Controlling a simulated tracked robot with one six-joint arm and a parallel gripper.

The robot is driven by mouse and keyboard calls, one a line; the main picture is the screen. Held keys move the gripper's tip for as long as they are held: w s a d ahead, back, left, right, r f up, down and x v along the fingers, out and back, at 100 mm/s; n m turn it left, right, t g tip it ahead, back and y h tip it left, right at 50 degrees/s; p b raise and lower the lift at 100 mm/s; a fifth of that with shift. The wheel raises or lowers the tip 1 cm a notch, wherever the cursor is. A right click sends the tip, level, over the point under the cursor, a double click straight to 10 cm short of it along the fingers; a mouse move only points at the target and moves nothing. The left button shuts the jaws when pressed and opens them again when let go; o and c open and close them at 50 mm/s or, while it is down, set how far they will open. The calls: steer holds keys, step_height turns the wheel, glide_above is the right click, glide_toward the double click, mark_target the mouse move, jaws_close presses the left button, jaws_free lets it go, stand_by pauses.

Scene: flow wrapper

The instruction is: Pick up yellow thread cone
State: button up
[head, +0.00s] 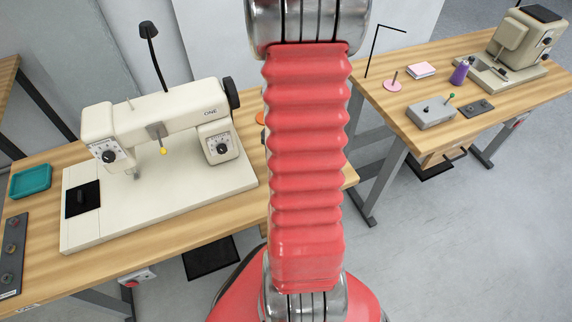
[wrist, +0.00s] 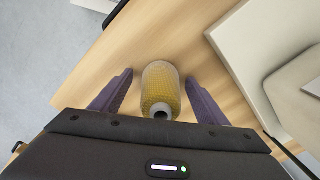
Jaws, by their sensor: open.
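The yellow thread cone (wrist: 161,88) shows in the wrist view, over the wooden table (wrist: 150,38). Its narrow end with a dark hole points toward my gripper. My gripper (wrist: 158,88) is open, with one purple finger on each side of the cone. There is a gap between the cone and each finger. I cannot tell how far the fingertips reach along the cone's height. In the head view my red arm covers the middle, and neither the cone nor my gripper shows there.
A cream sewing machine (head: 160,125) stands on the left table, with a teal tray (head: 31,181) beside it. In the wrist view a pale machine base (wrist: 262,50) lies right of the cone. A second table (head: 400,75) holds a purple cone (head: 460,72) and a grey box (head: 430,113).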

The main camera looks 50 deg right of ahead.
stand_by(0.5)
steer(key=c, duration=1.2)
